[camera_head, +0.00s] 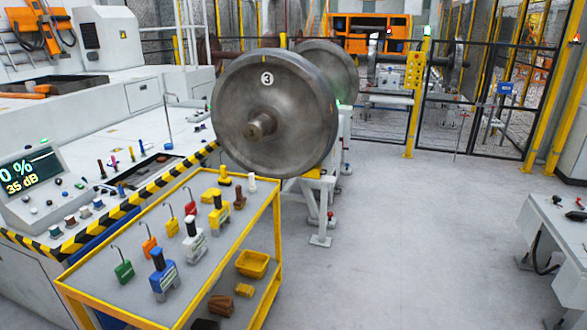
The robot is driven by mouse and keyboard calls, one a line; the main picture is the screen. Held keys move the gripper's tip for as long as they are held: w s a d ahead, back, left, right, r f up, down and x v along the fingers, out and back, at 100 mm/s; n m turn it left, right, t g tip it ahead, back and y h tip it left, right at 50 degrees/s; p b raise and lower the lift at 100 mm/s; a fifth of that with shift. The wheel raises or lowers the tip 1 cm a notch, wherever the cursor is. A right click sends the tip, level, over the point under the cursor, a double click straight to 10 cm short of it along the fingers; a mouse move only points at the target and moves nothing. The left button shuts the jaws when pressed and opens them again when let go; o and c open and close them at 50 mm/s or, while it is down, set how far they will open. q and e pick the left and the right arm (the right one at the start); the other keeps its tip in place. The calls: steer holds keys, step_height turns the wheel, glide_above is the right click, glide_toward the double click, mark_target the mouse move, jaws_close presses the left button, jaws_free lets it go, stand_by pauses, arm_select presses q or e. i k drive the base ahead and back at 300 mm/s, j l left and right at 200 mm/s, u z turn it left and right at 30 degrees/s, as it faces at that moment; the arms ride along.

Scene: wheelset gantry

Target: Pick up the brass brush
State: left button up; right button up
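No object here is clearly recognisable as the brass brush. A yellow-framed cart (268,212) stands in the foreground with small tools on its grey top. A brown upright piece (239,196) stands near its far right corner, beside a yellow-handled block (217,214). A brown block (221,305) lies on the lower shelf, with a dark block (206,324) beside it. These are too small to tell whether either brown piece is the brush. Neither of my grippers is in view.
A blue-topped block (162,275), a white block (194,240) and several hooked tools share the cart top. A yellow bin (252,263) sits lower. A large wheelset (270,85) stands behind. A control console (40,190) is left. Floor (400,240) is clear to the right.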

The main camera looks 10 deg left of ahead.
mark_target(240, 204)
steer(key=i+l+u, duration=0.1)
steer(key=i+u, duration=0.35)
steer(key=i+l+u, duration=0.25)
steer(key=i+u, duration=0.2)
steer(key=i+l+u, duration=0.75)
steer(key=l+u, duration=0.15)
